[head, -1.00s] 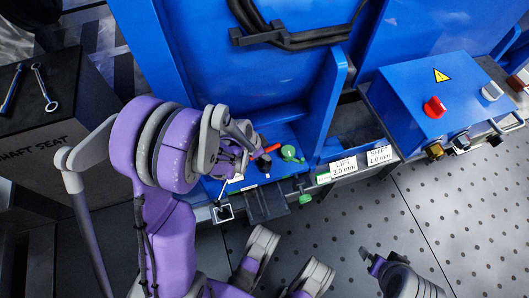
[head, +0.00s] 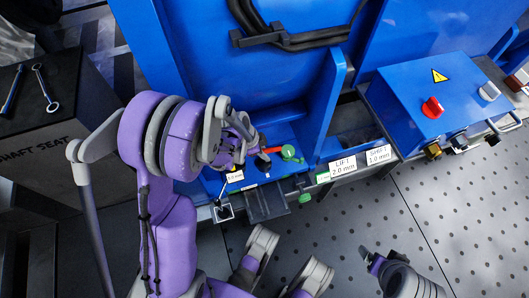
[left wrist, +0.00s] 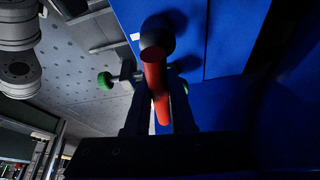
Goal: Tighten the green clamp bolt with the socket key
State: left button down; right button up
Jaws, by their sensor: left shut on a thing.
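My left gripper (head: 250,148) is over the blue base of the motor stand, largely hidden by its own wrist in the head view. In the left wrist view its fingers (left wrist: 160,115) are shut on the red handle of the socket key (left wrist: 154,66), which ends in a dark round part. The red handle (head: 273,150) also shows in the head view, beside a green bolt head (head: 289,152). I cannot tell whether the socket sits on that bolt. Another green knob (head: 305,198) is at the front edge. My right gripper (head: 376,264) shows partly at the bottom.
A blue control box (head: 440,95) with a red knob (head: 432,107) stands at the right. LIFT (head: 343,166) and SHIFT (head: 379,154) labels mark the front edge. Two wrenches (head: 46,88) lie on the SHAFT SEAT block (head: 65,130) at the left. A blue upright plate (head: 328,95) stands close behind the green bolt.

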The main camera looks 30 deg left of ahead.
pick_arm(q)
jog(key=shift+r, duration=0.1)
jog(key=shift+r+p, duration=2.75)
jog(key=shift+r, duration=1)
